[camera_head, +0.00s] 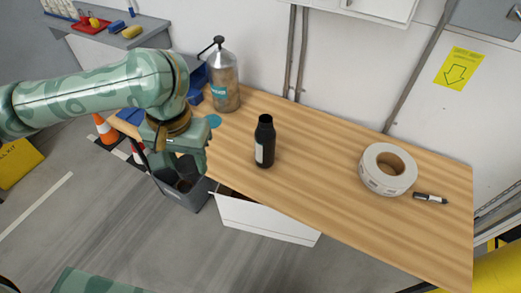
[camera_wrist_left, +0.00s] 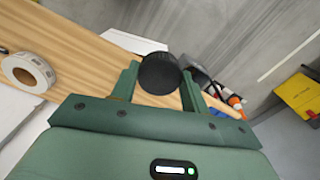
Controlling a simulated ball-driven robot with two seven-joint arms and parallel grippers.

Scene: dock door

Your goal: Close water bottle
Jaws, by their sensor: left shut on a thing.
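A black water bottle (camera_head: 265,142) with a pale label stands upright on the wooden table, its neck uncovered. My left gripper (camera_head: 196,160) is to the left of the bottle, near the table's left edge and apart from the bottle. In the left wrist view, the left gripper (camera_wrist_left: 158,84) is shut on a round black cap (camera_wrist_left: 159,73), held between its fingertips. The cap is hard to make out in the head view. My right gripper is not in view.
A grey bin (camera_head: 185,195) stands on the floor below. The table (camera_head: 320,165) between bottle and tape is clear.

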